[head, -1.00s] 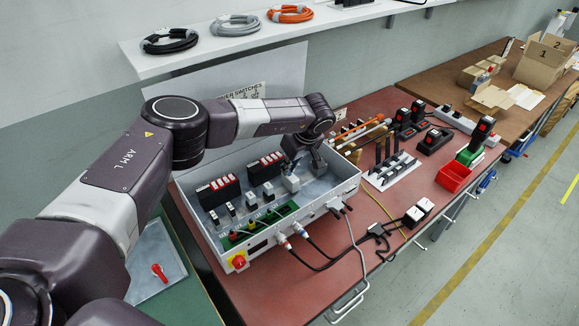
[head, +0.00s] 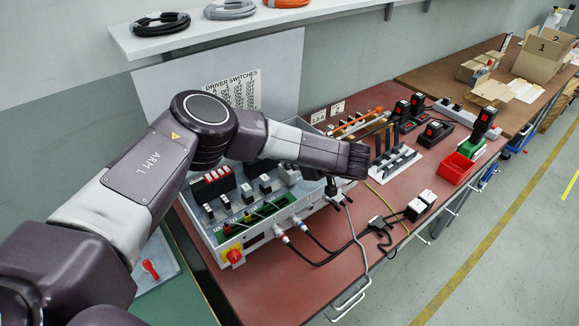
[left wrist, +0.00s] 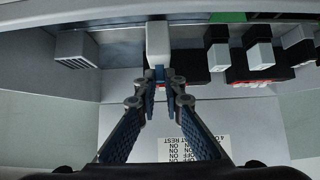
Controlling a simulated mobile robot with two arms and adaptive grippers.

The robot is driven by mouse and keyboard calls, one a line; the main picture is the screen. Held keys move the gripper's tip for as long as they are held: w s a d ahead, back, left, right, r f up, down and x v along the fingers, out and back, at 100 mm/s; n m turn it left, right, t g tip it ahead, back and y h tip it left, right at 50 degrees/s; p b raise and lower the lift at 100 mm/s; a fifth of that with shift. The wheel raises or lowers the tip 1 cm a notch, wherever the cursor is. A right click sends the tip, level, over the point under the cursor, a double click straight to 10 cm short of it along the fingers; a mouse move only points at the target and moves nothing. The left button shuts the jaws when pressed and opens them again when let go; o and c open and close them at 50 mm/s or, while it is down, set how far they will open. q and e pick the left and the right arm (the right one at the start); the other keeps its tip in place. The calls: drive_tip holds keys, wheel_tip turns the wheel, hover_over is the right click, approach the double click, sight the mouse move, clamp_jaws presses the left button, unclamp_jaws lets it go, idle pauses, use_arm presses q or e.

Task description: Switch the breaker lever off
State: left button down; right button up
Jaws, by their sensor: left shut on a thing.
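In the left wrist view, the two blue fingers of my left gripper (left wrist: 160,82) come together at the lower end of a pale upright piece, which I take to be the breaker lever (left wrist: 158,42). The gripper is shut on it, and the fingertips hide where they touch. The open grey switch box (head: 227,240) stands on the red bench under this arm. My right gripper is not in view.
Beside the lever are a grey vented block (left wrist: 75,48) and dark switches with pale tops (left wrist: 217,52). A red knob (head: 233,255) is on the box front, and cables run from it over the bench. A red bin (head: 455,169) stands farther right.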

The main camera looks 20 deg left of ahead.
use_arm(q)
drive_tip(key=shift+d+f+y+b, duration=0.1)
drive_tip(key=shift+d+y+b, duration=0.1)
drive_tip(key=shift+y+b, duration=0.15)
drive_tip(key=shift+t, duration=0.3)
drive_tip(key=c, duration=2)
unclamp_jaws()
drive_tip(key=shift+c, duration=0.2)
drive_tip(key=shift+s, duration=0.1)
drive_tip(key=v, duration=1.2)
drive_tip(key=shift+d, duration=0.2)
